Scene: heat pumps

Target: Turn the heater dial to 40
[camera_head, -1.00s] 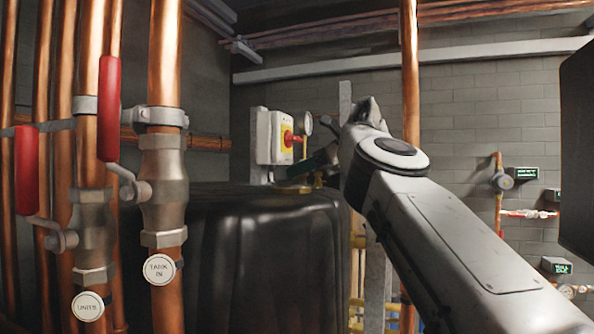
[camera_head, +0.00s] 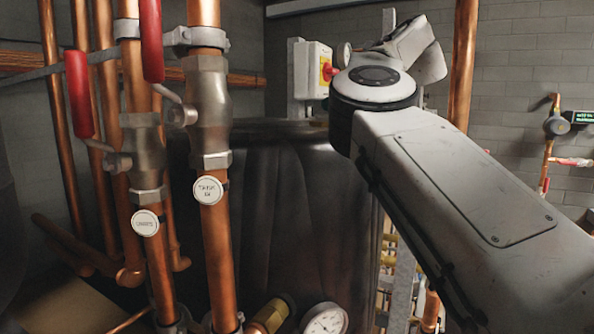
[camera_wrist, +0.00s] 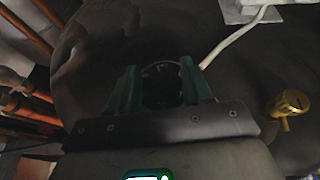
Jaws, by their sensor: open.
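My gripper (camera_wrist: 158,70) shows in the wrist view with its two green fingers apart. A dark round dial (camera_wrist: 161,72) with a pale arc and small marks near its rim, which looks like the heater dial, sits between and beyond the fingertips. Its numbers are too dark and small to read. I cannot tell whether the fingers touch it. It is on or against the large dark tank (camera_wrist: 100,45). In the head view my arm hides the gripper and the dial. The tank (camera_head: 275,215) stands behind the pipes there.
In the wrist view, a white cable (camera_wrist: 232,38) runs from the dial area to a pale box (camera_wrist: 245,10), and a yellow valve (camera_wrist: 287,107) is at the right. In the head view, copper pipes with red-handled valves (camera_head: 78,95) stand left, and a red-yellow switch box (camera_head: 312,70) is behind.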

